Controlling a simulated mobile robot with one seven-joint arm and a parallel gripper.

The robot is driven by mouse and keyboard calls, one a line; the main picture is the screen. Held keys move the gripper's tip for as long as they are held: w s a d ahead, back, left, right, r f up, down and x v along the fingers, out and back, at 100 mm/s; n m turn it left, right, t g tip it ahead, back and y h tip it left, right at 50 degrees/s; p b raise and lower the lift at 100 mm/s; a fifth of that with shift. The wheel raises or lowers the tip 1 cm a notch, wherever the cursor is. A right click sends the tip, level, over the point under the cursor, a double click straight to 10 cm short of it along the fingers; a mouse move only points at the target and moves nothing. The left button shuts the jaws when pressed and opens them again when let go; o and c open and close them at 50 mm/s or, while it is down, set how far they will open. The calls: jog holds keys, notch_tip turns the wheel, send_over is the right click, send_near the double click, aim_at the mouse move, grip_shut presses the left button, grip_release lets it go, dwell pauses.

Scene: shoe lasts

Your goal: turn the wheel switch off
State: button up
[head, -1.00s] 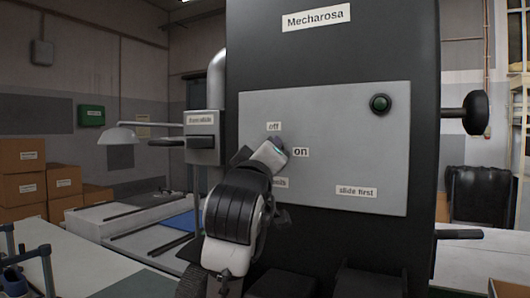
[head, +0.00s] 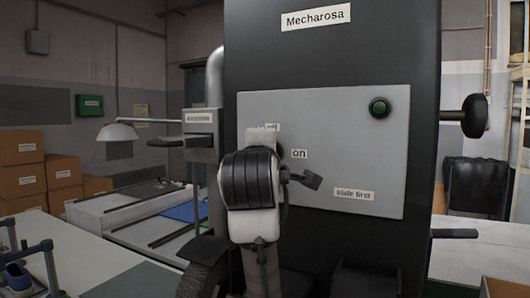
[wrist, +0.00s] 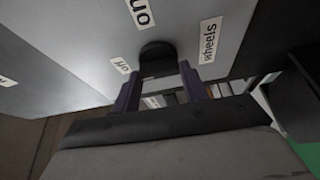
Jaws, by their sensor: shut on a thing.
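The wheel switch (wrist: 157,55) is a dark round knob on the grey panel (head: 350,120) of the black Mecharosa machine. In the wrist view, labels reading "on" (wrist: 139,12), "off" (wrist: 121,66) and "wheels" (wrist: 209,40) surround it. My gripper (wrist: 160,80) has one finger on each side of the knob and is shut on it. Which way the knob points is hard to tell. In the head view my own wrist and arm hide most of the knob, the fingertips and part of the "off" label. The "on" label (head: 299,154) shows clearly to the right.
A black knob on a shaft (head: 475,115) juts from the machine's right side. A lamp (head: 117,132) and a worktable (head: 95,255) are at left.

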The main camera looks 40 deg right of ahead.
jog(key=shift+n, duration=0.3)
jog(key=o, duration=1)
